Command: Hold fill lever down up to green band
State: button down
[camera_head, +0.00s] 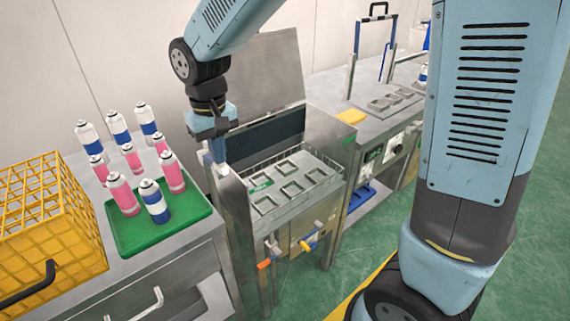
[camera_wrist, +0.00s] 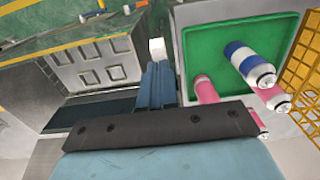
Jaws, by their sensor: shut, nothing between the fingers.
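My gripper (camera_head: 216,152) points down beside the left edge of the open steel basin machine (camera_head: 288,222), near the machine's raised lid. In the wrist view its blue fingers (camera_wrist: 157,80) are shut together, with a small white block (camera_wrist: 157,48) at their tips. I cannot tell whether this block is part of the fingers or something behind them. I cannot make out a fill lever or a green band for certain. An orange-ended handle (camera_head: 265,264) and a yellow handle (camera_head: 308,245) stick out of the machine's front, well below and apart from my gripper.
A green tray (camera_head: 181,224) of pink and blue-and-white cans stands left of the machine. A yellow wire crate (camera_head: 42,240) is beside it. Green floor lies in front.

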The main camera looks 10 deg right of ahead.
aim_at(221, 171)
jog(key=shift+f, duration=2.95)
dwell(5.0)
